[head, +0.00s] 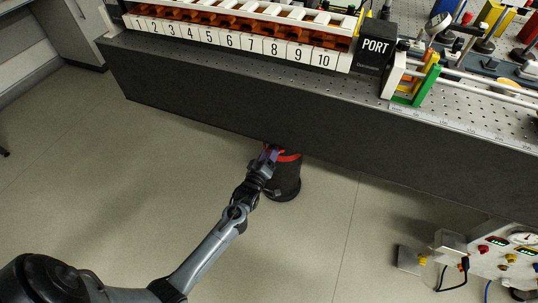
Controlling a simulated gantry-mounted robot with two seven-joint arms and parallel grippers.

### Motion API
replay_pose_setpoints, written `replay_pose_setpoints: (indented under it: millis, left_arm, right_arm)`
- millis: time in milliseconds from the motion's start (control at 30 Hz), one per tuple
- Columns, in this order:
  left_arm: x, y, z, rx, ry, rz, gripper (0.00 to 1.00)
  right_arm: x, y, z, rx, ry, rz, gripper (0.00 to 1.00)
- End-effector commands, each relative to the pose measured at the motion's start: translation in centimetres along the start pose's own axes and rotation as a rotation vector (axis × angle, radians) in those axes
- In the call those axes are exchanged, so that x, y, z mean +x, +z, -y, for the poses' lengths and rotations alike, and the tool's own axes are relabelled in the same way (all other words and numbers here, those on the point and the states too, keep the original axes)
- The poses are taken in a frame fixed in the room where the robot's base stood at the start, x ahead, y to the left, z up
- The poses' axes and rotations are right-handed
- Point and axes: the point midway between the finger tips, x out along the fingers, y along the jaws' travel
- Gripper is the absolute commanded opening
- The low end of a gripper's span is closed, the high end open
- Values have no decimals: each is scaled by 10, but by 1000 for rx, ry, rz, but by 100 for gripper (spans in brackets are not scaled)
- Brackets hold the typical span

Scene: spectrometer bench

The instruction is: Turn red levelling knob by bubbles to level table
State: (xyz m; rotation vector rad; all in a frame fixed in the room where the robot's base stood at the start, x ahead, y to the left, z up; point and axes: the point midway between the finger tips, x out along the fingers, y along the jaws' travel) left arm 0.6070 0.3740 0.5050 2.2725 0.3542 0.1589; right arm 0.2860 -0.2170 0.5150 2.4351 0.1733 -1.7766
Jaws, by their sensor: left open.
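The red levelling knob (289,157) shows as a red ring around the top of a dark cylindrical table leg (285,183), just under the front edge of the dark optical table (220,108). My left gripper (271,152) reaches in from the lower left. Its fingers are at the left side of the red ring, open, and partly hidden by its own wrist. I cannot tell whether they touch the ring. No bubble level can be made out. My right gripper is not in view.
On the table stand a numbered rack (230,40), a black PORT box (374,46) and optics on a perforated top. A control panel (505,255) with knobs and cables is at the lower right. The floor (120,190) around the leg is clear.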

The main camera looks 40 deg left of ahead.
Motion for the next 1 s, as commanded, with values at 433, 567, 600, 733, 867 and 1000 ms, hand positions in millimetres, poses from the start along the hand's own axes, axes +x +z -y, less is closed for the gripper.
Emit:
replay_pose_setpoints:
  millis: [433, 567, 600, 733, 867, 1000]
  left_arm:
    - [0, 0, 0, 0, 1, 0, 17]
    - [0, 0, 0, 0, 1, 0, 4]
    - [0, 0, -1, 1, 1, 0, 4]
    - [0, -1, -1, 13, 1, 0, 4]
    - [0, -2, -2, 50, 0, 0, 4]
    - [0, -3, -3, 123, 0, 0, 4]
  right_arm:
    - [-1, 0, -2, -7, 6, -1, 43]
    - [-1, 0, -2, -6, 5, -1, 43]
    - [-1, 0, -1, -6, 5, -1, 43]
    - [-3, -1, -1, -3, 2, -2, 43]
    - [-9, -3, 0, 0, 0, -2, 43]
    - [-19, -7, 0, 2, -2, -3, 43]
